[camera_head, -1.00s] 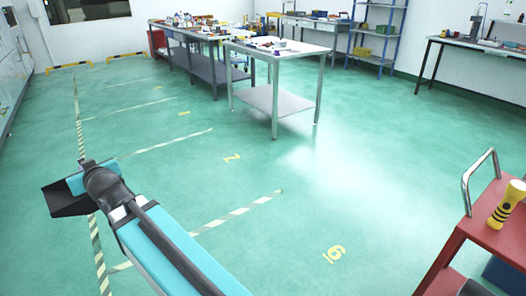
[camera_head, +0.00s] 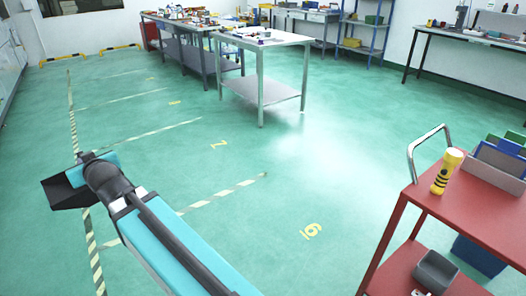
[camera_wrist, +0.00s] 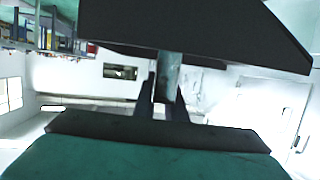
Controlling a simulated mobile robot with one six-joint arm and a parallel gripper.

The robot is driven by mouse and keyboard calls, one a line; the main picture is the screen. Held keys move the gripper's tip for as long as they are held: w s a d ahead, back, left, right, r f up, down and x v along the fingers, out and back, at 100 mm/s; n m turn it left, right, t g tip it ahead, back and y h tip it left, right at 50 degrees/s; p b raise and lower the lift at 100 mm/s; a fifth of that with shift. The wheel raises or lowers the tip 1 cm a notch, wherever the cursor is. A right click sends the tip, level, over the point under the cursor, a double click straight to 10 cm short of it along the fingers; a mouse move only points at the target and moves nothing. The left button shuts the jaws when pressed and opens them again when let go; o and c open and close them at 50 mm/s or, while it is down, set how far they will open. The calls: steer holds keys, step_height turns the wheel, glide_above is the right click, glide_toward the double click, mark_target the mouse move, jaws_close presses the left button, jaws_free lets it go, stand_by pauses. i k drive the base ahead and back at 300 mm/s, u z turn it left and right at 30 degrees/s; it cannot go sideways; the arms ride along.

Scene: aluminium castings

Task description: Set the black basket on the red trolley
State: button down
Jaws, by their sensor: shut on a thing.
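The black basket (camera_head: 62,194) is at the end of my arm, at the left of the head view, held clear above the floor. In the wrist view, a large black body (camera_wrist: 200,22) that looks like the basket fills the top. My gripper (camera_wrist: 163,88) is shut, with a grey-green piece between its dark fingers. The fingers are hidden in the head view. The red trolley (camera_head: 480,218) stands at the right edge, well apart from the basket. Its top has bare room in front.
A yellow torch (camera_head: 446,171) stands upright on the trolley's top, beside the metal handle (camera_head: 412,160). Bins (camera_head: 492,172) stand at its right back. A grey bin (camera_head: 436,270) is on its lower shelf. A workbench (camera_head: 262,42) stands farther back; the green floor between is clear.

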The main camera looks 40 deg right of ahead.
mark_target(492, 209)
steer(key=k, duration=1.4)
